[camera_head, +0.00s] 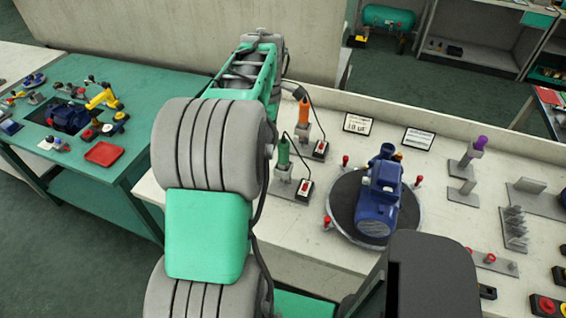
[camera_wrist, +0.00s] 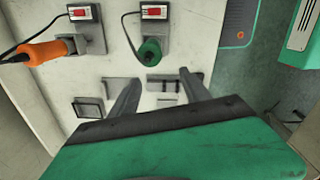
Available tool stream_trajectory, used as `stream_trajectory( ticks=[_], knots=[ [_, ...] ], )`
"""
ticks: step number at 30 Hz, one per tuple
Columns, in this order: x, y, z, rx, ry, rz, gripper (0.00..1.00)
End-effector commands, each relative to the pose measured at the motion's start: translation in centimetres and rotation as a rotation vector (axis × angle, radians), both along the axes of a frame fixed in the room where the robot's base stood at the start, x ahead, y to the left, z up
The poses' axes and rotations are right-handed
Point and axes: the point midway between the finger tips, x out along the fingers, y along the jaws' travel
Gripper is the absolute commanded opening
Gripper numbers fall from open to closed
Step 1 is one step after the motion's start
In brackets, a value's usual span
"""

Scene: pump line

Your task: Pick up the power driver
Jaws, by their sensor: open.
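Two corded hand tools stand in grey holders on the pale bench, and I cannot tell for sure which one is the power driver. One has an orange handle (camera_head: 304,109) and the other a green handle (camera_head: 283,151). In the wrist view the orange tool (camera_wrist: 45,50) is at the left, and the green tool (camera_wrist: 150,51) is near the top middle, seen nearly from above. My gripper (camera_wrist: 160,82) is open and empty, its fingers apart, with the green tool just beyond the fingertips in the picture. In the head view my arm hides the gripper.
Red-switch boxes (camera_head: 321,149) with black cords stand by the tools. A blue pump (camera_head: 378,200) sits on a round black turntable right of them, with red-topped pins around it. Two small signs (camera_head: 358,123) stand behind. A green table (camera_head: 150,85) with parts is at left.

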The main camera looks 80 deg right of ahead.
Motion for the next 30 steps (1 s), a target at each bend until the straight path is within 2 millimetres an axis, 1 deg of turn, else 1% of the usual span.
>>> stream_trajectory(
  ticks=[1,3,5,11,15,18,19,21,26,30],
  knots=[
    [-2.1,-0.8,-0.6,0.01,0.002,0.0,0.55],
    [-3.6,-1.3,-1.0,0.019,0.003,0.011,0.55],
    [-4.1,-1.4,-1.5,0.024,0.004,0.016,0.55],
    [-3.9,-1.4,-3.9,0.022,0.004,0.019,0.55],
    [-3.4,-1.4,-6.2,0.023,0.004,0.019,0.55],
    [-3.4,-1.4,-8.0,0.022,0.004,0.018,0.55],
    [-3.4,-1.4,-8.3,0.021,0.003,0.018,0.55],
    [-3.4,-1.5,-8.6,0.018,0.003,0.018,0.55],
    [-3.4,-1.5,-8.7,0.017,0.003,0.017,0.55],
    [-3.4,-1.5,-8.7,0.017,0.003,0.017,0.45]
  ],
)
